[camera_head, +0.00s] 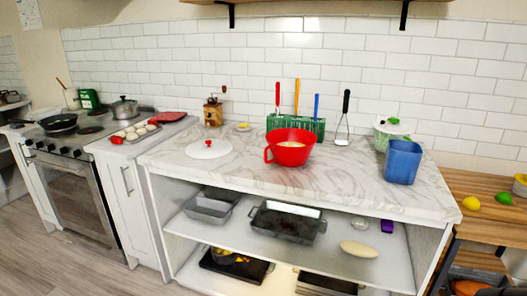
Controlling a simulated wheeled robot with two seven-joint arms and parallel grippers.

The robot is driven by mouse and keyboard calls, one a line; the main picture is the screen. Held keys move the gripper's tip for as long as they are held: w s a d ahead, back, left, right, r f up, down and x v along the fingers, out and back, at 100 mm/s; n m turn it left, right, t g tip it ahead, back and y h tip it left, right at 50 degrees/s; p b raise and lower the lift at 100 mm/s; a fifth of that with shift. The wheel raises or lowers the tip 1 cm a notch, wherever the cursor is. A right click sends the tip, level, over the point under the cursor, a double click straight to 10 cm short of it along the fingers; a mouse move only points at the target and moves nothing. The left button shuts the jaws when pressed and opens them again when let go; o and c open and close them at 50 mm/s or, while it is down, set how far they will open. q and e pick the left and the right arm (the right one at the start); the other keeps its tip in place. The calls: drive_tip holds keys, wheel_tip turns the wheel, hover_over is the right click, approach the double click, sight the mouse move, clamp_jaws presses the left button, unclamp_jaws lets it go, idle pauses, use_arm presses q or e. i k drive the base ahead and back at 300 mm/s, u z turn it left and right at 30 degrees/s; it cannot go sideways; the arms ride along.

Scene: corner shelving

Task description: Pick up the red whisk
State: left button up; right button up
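A thin red-handled utensil (277,97) stands upright in a green rack (311,126) near the back of the marble counter. Its lower end is hidden by the rack and a red bowl, so I cannot tell whether it is a whisk. An orange-handled utensil (297,94) and a blue-handled one (316,106) stand beside it in the same rack. To the right, a black-handled utensil (345,105) with a wire-like head stands apart. Neither of my grippers is in view.
The red bowl (290,152) with pale contents stands in front of the rack. A blue container (402,163) stands at right and a white lid (208,150) lies at left. Shelves (280,250) below hold pans. The counter's front is mostly clear. A wooden shelf (320,2) hangs above.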

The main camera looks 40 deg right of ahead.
sight(278, 84)
drive_tip(key=i, duration=1.75)
drive_tip(key=z, duration=1.55)
